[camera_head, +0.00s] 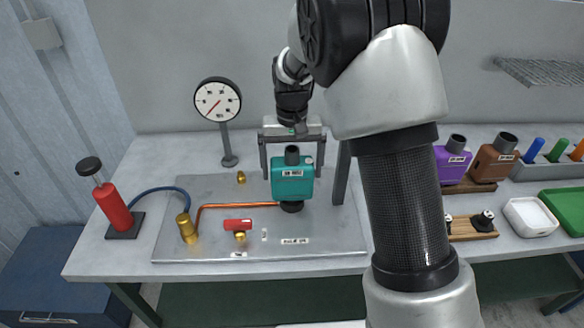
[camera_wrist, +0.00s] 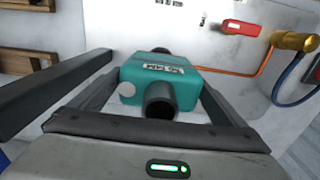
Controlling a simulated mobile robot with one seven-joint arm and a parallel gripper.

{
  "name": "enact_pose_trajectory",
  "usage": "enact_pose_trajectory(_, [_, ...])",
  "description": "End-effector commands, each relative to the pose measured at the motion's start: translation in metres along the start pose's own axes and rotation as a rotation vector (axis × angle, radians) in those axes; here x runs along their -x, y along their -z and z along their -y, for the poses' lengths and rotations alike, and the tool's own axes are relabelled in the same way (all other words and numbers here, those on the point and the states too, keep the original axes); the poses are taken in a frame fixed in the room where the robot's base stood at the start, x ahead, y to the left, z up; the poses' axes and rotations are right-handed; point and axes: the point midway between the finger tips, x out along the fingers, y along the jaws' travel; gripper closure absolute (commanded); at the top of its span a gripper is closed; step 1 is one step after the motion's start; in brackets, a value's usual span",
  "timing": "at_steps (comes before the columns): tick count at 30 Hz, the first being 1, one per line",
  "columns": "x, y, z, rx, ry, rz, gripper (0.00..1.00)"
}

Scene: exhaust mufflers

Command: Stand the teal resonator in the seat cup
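My gripper (camera_head: 292,172) is open around the resonator's upper part, one finger on each side, with narrow gaps showing in the head view.
A pressure gauge (camera_head: 217,100) on a post stands behind left. A red pump (camera_head: 113,207), brass fitting (camera_head: 187,229) and red-handled valve (camera_head: 238,225) are at left. Purple (camera_head: 452,164) and brown (camera_head: 495,158) mufflers stand at right. A dark upright bar (camera_head: 341,173) is close right of my gripper.

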Motion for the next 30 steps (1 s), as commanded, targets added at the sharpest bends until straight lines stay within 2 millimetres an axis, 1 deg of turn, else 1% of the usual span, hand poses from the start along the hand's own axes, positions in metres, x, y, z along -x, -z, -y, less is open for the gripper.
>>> enact_pose_trajectory(7, [-0.001,-0.001,0.0,0.0,-0.001,0.004,0.0])
enact_pose_trajectory(11, [0.007,0.0,0.0,0.0,0.0,0.001,0.0])
enact_pose_trajectory(14, [0.024,0.0,0.0,0.0,0.0,-0.001,0.0])
enact_pose_trajectory(17, [0.046,0.001,0.0,0.0,0.0,-0.002,0.0])
enact_pose_trajectory(24, [0.107,0.001,0.0,0.0,0.001,-0.004,0.0])
enact_pose_trajectory(27, [0.13,0.001,-0.001,-0.001,0.0,-0.003,0.0])
enact_pose_trajectory(30, [0.148,0.001,-0.001,-0.001,0.0,-0.003,0.0])
